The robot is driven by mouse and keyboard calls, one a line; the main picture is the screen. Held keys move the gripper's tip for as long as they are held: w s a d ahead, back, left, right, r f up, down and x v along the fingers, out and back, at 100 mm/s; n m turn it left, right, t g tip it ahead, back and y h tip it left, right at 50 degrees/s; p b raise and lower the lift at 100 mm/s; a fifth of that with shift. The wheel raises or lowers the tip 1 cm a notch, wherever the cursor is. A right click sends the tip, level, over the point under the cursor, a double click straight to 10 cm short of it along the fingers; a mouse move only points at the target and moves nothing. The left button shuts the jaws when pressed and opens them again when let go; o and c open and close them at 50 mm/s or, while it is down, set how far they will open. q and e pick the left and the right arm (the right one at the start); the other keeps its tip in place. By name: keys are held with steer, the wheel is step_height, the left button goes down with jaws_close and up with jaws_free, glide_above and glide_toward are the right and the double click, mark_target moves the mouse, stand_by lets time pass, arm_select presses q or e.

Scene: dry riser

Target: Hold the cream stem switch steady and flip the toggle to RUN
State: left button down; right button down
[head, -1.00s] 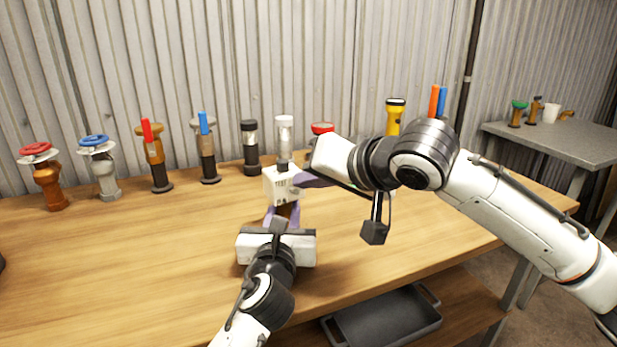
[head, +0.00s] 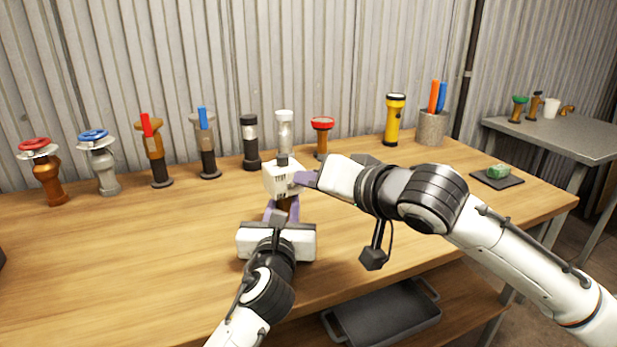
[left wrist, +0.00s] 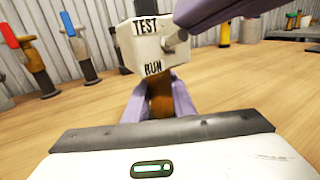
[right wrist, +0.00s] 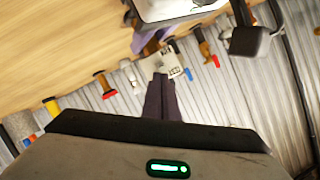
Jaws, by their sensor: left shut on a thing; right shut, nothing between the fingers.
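The cream stem switch (head: 283,180) stands upright near the middle of the table, a pale box on a brown stem (left wrist: 160,101). The left wrist view shows TEST at the top of its face and RUN at the bottom. A grey toggle (left wrist: 176,41) sticks out between them, angled up toward TEST. My left gripper (head: 282,208) is shut on the brown stem, below the box. My right gripper (head: 306,179) is shut and empty, its purple fingertips right beside the toggle. In the right wrist view its fingers (right wrist: 161,98) point at the box; contact with the toggle cannot be told.
Several valves and lamps line the back wall, including a red-topped one (head: 321,137) and a yellow flashlight (head: 394,119). A grey cup (head: 432,127) holds pens. A green block lies on a dark mat (head: 514,180) at right.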

arm_select(q)
steer(key=shift+f, duration=0.1)
arm_select(e)
steer(key=s+d+t+y, duration=0.1)
steer(key=s+d+t, duration=0.1)
steer(key=s+d, duration=0.5)
steer(key=shift+s+d+r+t+y, duration=0.3)
steer(key=shift+s+d+r, duration=0.05)
steer(key=shift+s, duration=0.75)
arm_select(q)
steer(key=c, duration=1.4)
jaws_free()
